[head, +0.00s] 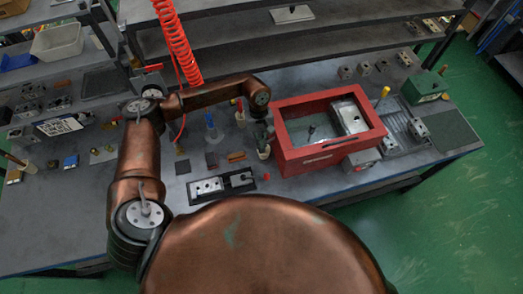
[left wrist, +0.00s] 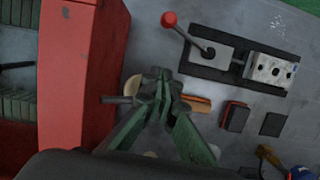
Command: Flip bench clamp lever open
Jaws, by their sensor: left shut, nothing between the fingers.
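The bench clamp (head: 222,187) lies on the bench left of the red box's near corner. In the left wrist view it is a dark base with a silver drilled block (left wrist: 270,70). Its lever ends in a red ball knob (left wrist: 168,19), which points away from the block; the knob also shows in the head view (head: 267,177). My left gripper (left wrist: 160,85) is shut and empty, apart from the lever. In the head view the gripper is small and dark at the end of the copper arm, so its fingertips are unclear. My right gripper is out of view.
The open red box (head: 284,150) stands close beside my left gripper. A pale round cup (left wrist: 132,88) is partly hidden behind the fingers. An orange-brown block (left wrist: 197,103) and dark square pieces (left wrist: 235,116) lie near the clamp. A red coiled hose (head: 178,45) hangs behind.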

